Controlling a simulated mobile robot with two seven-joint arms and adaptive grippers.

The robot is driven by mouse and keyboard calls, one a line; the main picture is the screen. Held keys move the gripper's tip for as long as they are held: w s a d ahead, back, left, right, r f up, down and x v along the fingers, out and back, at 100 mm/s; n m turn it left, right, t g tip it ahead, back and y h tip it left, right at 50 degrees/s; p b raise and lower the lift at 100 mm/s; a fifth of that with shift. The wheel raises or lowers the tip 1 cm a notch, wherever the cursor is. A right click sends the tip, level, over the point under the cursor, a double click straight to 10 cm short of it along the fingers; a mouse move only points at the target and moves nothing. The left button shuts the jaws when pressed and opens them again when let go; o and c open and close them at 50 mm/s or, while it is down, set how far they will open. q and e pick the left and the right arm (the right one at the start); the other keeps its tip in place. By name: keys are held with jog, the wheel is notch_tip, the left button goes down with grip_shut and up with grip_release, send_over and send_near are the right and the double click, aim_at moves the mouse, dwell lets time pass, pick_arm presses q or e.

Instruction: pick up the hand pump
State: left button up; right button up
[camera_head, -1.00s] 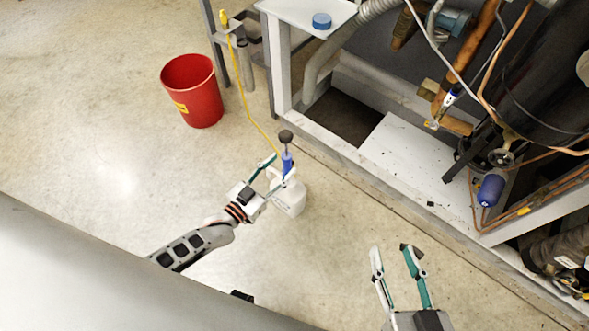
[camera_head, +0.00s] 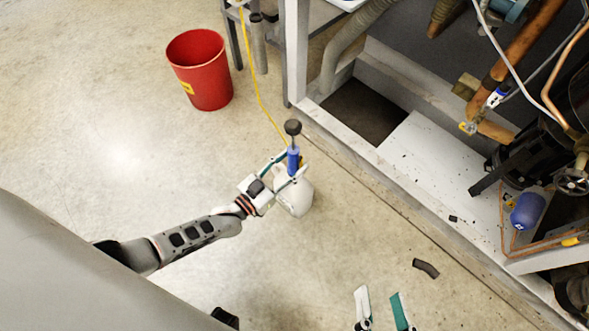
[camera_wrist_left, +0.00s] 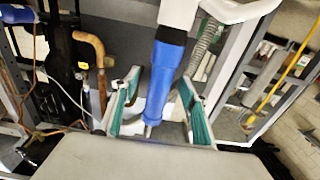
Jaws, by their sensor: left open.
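The hand pump (camera_head: 293,161) has a blue body and a dark round knob on top. In the head view it stands upright at the white jug (camera_head: 296,198) on the floor; whether it is fixed to the jug cannot be told. My left gripper (camera_head: 294,164) is open, with its fingers on either side of the blue body. The left wrist view shows the pump (camera_wrist_left: 163,82) between the spread teal-padded fingers (camera_wrist_left: 158,112), with gaps visible. My right gripper (camera_head: 380,297) is open and empty at the bottom of the head view, away from the pump.
A red bucket (camera_head: 200,72) stands at the upper left. A yellow cord (camera_head: 256,83) runs down towards the jug. The compressor rack's pale frame (camera_head: 345,150) is close on the right. A dark curved piece (camera_head: 426,268) lies on the floor. The left floor is clear.

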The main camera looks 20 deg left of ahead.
pick_arm(q)
jog(key=shift+w+d, duration=0.15)
jog(key=shift+w, duration=0.3)
pick_arm(e)
jog(key=shift+a, duration=0.15)
